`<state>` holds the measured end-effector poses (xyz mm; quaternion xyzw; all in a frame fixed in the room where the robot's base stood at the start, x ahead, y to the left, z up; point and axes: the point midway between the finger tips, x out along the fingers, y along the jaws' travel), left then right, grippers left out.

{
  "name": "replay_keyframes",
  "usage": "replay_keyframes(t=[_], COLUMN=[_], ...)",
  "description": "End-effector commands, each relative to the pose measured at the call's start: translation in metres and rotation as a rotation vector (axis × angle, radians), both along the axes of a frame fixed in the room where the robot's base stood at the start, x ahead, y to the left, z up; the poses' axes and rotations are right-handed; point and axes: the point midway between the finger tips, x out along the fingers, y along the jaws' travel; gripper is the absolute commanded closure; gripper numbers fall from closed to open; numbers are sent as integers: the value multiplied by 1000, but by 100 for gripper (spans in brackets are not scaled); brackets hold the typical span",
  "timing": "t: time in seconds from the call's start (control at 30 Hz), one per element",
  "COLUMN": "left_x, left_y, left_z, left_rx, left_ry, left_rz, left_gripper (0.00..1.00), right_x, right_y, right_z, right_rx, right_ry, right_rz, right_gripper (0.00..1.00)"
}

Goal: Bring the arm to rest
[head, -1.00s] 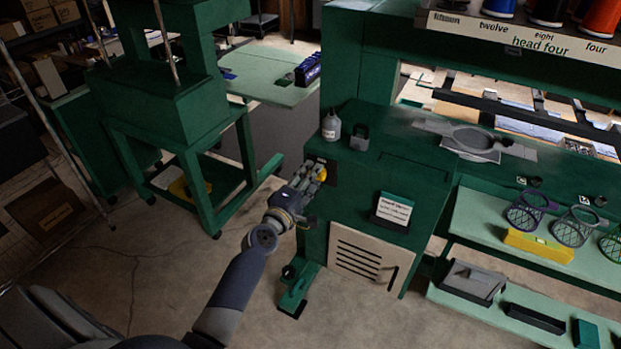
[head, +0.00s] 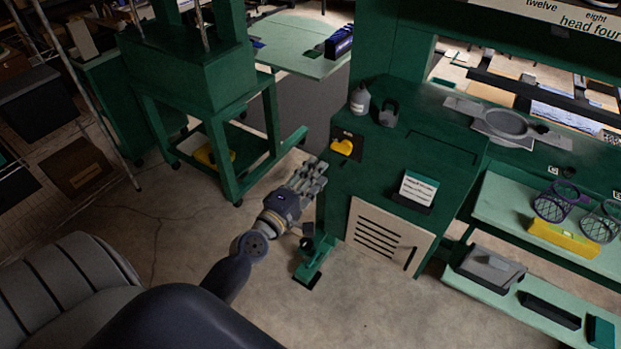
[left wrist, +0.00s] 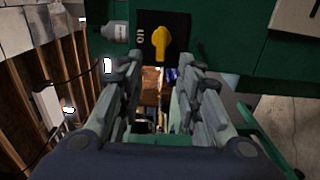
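My left arm comes in from the lower left in the head view. Its gripper (head: 314,178) is just left of the green machine cabinet, below and left of the yellow knob (head: 342,147). In the left wrist view the two fingers (left wrist: 160,82) stand apart with nothing held between them. The yellow knob (left wrist: 160,42) on its dark plate shows beyond the fingertips there, apart from them. My right gripper is not in either view.
The green cabinet (head: 450,180) stands close at the right, with a bottle (head: 359,100) on top. A green pedal (head: 316,258) is on the floor below the gripper. A green press stand (head: 225,160) is at the left. Bare floor (head: 150,215) lies between.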

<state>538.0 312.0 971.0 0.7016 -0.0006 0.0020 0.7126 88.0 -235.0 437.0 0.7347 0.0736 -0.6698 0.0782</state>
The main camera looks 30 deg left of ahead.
Motion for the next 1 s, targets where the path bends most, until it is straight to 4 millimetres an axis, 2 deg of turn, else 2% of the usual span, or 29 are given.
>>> replay_keyframes(t=[0.2,0.77,0.87,0.97,1.0], left_x=[-13,-14,-14,-18,-22], left_y=[0,0,-2,-6,-9], left_z=[0,-2,-21,-69,-95], left_rx=[0,2,37,128,180], left_ry=[0,3,41,133,183], left_rz=[-1,0,-4,-17,-27], left_gripper=[68,68,68,68,68], right_x=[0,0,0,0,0], right_y=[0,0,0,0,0], right_z=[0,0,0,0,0], right_rx=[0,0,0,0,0], right_ry=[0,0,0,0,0], right_rz=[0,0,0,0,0], right_gripper=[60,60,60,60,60])
